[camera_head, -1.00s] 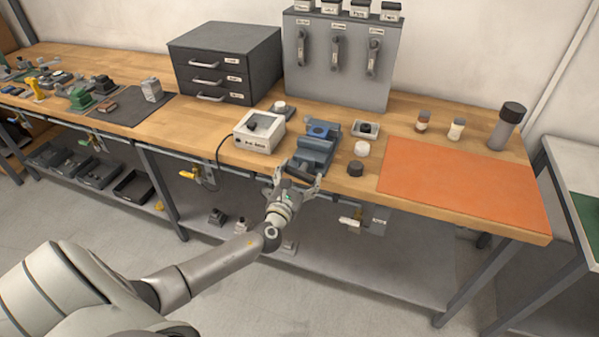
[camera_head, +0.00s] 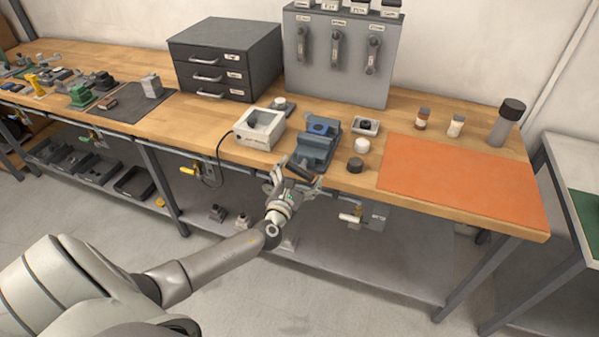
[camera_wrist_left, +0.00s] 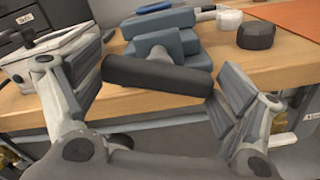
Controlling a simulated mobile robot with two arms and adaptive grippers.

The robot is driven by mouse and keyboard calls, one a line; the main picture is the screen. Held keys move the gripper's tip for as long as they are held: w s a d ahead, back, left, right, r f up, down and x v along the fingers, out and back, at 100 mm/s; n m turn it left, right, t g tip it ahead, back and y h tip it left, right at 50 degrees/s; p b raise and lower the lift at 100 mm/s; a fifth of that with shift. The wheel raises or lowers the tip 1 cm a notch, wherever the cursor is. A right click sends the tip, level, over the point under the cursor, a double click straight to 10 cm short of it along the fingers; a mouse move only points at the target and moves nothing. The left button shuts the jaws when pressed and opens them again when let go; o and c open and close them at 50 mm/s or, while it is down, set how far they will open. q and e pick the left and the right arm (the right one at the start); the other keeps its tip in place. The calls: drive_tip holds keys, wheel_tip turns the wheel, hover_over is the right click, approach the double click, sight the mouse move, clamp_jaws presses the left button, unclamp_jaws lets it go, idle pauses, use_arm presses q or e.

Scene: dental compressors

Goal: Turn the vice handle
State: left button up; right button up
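The blue vice (camera_head: 318,143) stands at the front edge of the wooden workbench, and its blue body also shows in the left wrist view (camera_wrist_left: 170,40). Its dark bar handle (camera_head: 301,173) sticks out at the front, and in the left wrist view the handle (camera_wrist_left: 157,76) lies nearly level across the picture. My left gripper (camera_head: 298,176) is at the handle, which also shows in the left wrist view (camera_wrist_left: 158,95). Its fingers are spread, one near each end of the handle, and do not look closed on it. My right gripper is not in view.
A white box device (camera_head: 260,143) with a cable stands left of the vice. A black knob-like piece (camera_head: 355,165) and a white one (camera_head: 362,146) stand close on its right. An orange mat (camera_head: 455,180) lies farther right. A grey drawer cabinet (camera_head: 210,70) stands behind.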

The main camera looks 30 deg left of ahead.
use_arm(q)
drive_tip(key=shift+r, duration=0.15)
drive_tip(key=v, duration=1.2)
idle(0.5)
drive_tip(key=s+a+f+n+g, duration=0.2)
drive_tip(key=s+f+n+g, duration=0.15)
drive_tip(key=f, duration=0.55)
drive_tip(key=s+a+f+n+g, duration=0.1)
drive_tip(key=s+f+n+g, duration=0.1)
drive_tip(key=f+n, duration=0.45)
drive_tip(key=s+d+f+n+g, duration=0.1)
drive_tip(key=s+f+n+g, duration=0.25)
drive_tip(key=s+f, duration=0.4)
drive_tip(key=s+f+n+g, duration=0.2)
drive_tip(key=s+f+n, duration=0.25)
drive_tip(key=f, duration=0.55)
drive_tip(key=s+d+f+n+g+h, duration=0.1)
drive_tip(key=s+d+f+n+g, duration=0.1)
drive_tip(key=s+d+f+n, duration=0.2)
drive_tip(key=s+d+f+n+g+h, duration=0.1)
drive_tip(key=s+d+f+n, duration=0.4)
drive_tip(key=s, duration=0.6)
drive_tip(key=s+d+f+n+g+h, duration=0.2)
drive_tip(key=s+d+f+n, duration=0.2)
drive_tip(key=s+n, duration=0.4)
drive_tip(key=shift+s+d+f+n+g, duration=0.2)
drive_tip(key=shift+d+n+g, duration=0.05)
drive_tip(key=shift+n+g, duration=0.05)
